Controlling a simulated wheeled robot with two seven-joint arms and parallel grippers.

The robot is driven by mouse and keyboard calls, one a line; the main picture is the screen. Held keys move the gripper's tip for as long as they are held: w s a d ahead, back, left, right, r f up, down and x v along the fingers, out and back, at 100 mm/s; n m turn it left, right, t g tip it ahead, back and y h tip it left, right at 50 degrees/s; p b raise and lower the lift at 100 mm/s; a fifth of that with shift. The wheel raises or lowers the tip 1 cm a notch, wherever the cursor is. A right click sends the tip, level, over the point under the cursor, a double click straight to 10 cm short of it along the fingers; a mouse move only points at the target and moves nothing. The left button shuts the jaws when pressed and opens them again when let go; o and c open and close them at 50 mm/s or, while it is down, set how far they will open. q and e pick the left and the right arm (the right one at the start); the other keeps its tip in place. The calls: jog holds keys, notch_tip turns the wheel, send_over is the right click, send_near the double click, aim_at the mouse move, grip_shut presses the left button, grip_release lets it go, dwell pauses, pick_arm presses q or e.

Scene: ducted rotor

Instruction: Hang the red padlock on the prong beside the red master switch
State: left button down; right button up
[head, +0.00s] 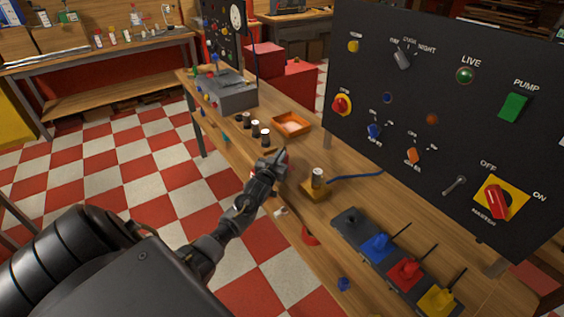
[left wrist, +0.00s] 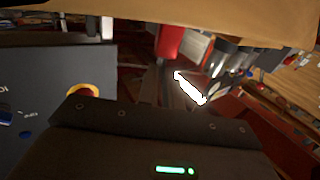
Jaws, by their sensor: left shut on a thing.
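My left gripper (head: 270,163) is over the bench, with its fingers shut on a red thing (head: 284,160) that is mostly hidden behind them. It looks like the red padlock, but its shackle cannot be made out. A red block also shows close by the fingers in the left wrist view (left wrist: 170,40). The red master switch (head: 495,202) sits on a yellow plate at the lower right of the black panel. The grey prong (head: 455,186) sticks out to its left, with nothing on it. The gripper is well to the left of the prong. My right gripper is not in view.
The black panel (head: 440,110) stands upright on the wooden bench, with several knobs and lamps. An orange tray (head: 290,124) lies behind the gripper.

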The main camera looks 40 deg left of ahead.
pick_arm(q)
jog(key=shift+r, duration=0.15)
jog(key=shift+r, duration=0.35)
jog(key=s+d+r+b, duration=0.2)
jog(key=s+d+r, duration=0.7)
jog(key=r, duration=0.3)
jog(key=shift+s+d, duration=0.2)
jog(key=shift+d, duration=0.5)
jog(key=s+d+m+h, duration=0.1)
jog(key=s+d, duration=0.3)
jog(key=d, duration=0.5)
jog(key=s+d+m+h, duration=0.2)
jog(key=s+d+h, duration=0.2)
jog(key=d, duration=0.5)
jog(key=shift+s+d+r+t, duration=0.3)
jog(key=shift+d+r+t, duration=0.05)
jog(key=shift+d+t, duration=0.05)
